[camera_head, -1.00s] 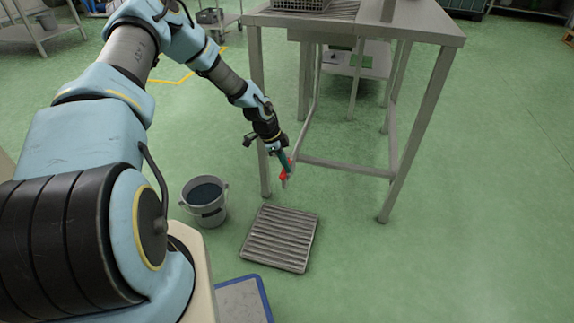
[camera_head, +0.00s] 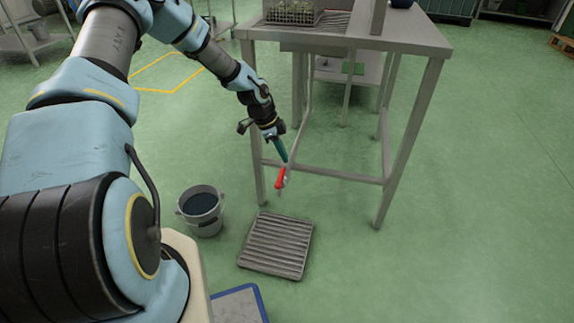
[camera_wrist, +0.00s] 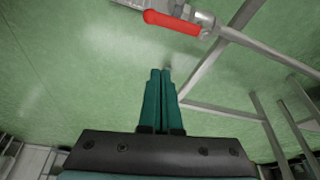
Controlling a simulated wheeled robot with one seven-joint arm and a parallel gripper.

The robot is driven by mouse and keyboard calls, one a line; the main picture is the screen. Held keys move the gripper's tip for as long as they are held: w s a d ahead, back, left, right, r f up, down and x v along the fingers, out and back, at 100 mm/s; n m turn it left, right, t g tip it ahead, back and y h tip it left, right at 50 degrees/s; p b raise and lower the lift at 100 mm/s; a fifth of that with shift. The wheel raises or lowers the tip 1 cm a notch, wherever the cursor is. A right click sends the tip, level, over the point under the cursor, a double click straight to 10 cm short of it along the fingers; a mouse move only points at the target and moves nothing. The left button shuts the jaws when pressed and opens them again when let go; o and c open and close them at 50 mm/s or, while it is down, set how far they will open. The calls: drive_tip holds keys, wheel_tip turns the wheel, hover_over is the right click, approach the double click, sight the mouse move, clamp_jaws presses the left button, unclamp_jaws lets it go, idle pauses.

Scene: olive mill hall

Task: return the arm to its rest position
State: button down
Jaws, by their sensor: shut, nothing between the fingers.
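My gripper (camera_head: 280,150) is at the end of my blue-and-black arm, in front of the steel table. In the wrist view its two green fingers (camera_wrist: 160,72) are shut together with nothing between them. A valve with a red handle (camera_head: 280,178) is just below the fingertips in the head view. In the wrist view the red handle (camera_wrist: 172,22) lies beyond the fingertips, with a visible gap of floor between. The valve sits on a grey metal pipe. My arm reaches from the left side of the head view, bent and angled downward.
A steel table (camera_head: 425,42) holds a wire basket (camera_head: 293,12) of glassware. A grey bucket (camera_head: 201,210) of dark liquid and a slatted floor grate (camera_head: 277,245) lie below. A blue-edged mat (camera_head: 238,305) is at the bottom. Green floor at the right is clear.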

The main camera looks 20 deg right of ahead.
drive_tip(key=s+a+r+n+t+y, duration=0.1)
drive_tip(key=s+a+r+n+y, duration=0.15)
drive_tip(key=a+r+n, duration=0.65)
drive_tip(key=s+a+r+n+t+y, duration=0.1)
drive_tip(key=s+a+r+n, duration=0.15)
drive_tip(key=a+r, duration=0.75)
drive_tip(key=s+a+r+n+t, duration=0.1)
drive_tip(key=s+a+r+n, duration=0.4)
drive_tip(key=s+a+n, duration=0.55)
wheel_tip(320, 180, up, 23)
drive_tip(key=w+a+m+p, duration=0.1)
drive_tip(key=p, duration=2.2)
drive_tip(key=shift+a+f, duration=0.15)
drive_tip(key=shift+a, duration=0.2)
